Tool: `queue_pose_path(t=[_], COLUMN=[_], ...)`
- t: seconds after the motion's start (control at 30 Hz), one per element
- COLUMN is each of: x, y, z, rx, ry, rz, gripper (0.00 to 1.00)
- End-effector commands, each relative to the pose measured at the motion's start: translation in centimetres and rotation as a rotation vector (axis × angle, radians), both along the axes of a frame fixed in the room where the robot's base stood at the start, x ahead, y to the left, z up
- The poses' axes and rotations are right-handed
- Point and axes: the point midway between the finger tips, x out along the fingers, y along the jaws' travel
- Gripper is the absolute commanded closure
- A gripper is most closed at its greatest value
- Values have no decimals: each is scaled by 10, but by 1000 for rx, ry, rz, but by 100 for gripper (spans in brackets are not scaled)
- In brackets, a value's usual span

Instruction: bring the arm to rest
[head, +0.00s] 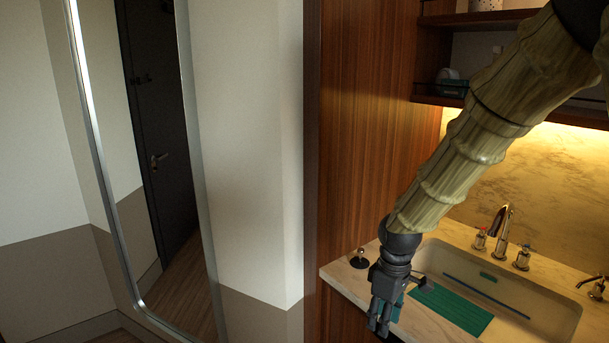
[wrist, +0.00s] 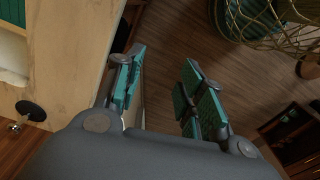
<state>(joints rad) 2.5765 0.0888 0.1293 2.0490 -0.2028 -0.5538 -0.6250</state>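My gripper (head: 382,313) hangs at the end of my arm, fingers pointing down, at the front edge of the counter (head: 343,281) in the head view. In the wrist view its two teal-padded fingers (wrist: 163,85) stand apart with bare floor showing between them. It is open and nothing shows between the fingers. My arm reaches down from the upper right, in front of the shelf and the counter. The exact gap between the gripper and the counter edge cannot be told.
The sink (head: 559,315) has a tap (head: 502,222) behind it. A wire basket (wrist: 275,38) is at the wrist view's upper right. Open floor (wrist: 165,50) lies below.

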Motion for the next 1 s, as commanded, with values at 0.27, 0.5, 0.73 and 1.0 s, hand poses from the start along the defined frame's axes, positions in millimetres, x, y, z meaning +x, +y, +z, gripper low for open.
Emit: queue_pose_path(t=[0.27, 0.5, 0.73, 1.0], x=[-32, -83, -144, -225], y=[3, 1, -7, -20], z=[-95, -186, -257, -319], rx=[32, 53, 53, 30], ry=[22, 34, 43, 43], rz=[-137, -308, -475, -663], gripper=[61, 61, 61, 61])
